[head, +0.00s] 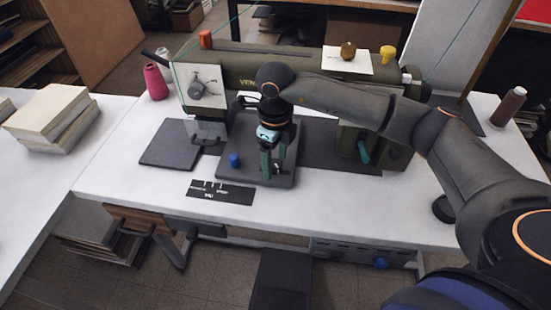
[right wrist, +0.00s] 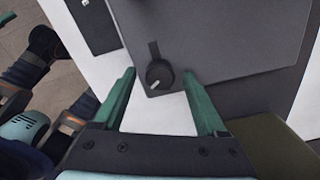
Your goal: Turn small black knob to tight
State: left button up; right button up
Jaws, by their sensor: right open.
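The small black knob (right wrist: 159,74) shows in the right wrist view, round, with a short pale mark on its lower part. It sits near the edge of a dark grey plate (right wrist: 215,35). A dark strip runs up from it. My right gripper (right wrist: 159,76) is open and empty, its green fingers on either side of the knob in that view; I cannot tell whether they touch it. In the head view my right gripper (head: 272,165) points down over the plate (head: 235,172), and I cannot make out the knob there.
A black marked card (head: 221,192) lies in front. The olive machine (head: 290,68) stands behind. A pink spool (head: 155,81) and stacked books (head: 50,116) are left. White table (head: 330,215) is free in front.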

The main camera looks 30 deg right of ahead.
aim_at(275, 164)
notch_tip(275, 164, up, 12)
jog(key=shift+r, duration=0.15)
jog(key=shift+s, duration=0.1)
dwell(0.6)
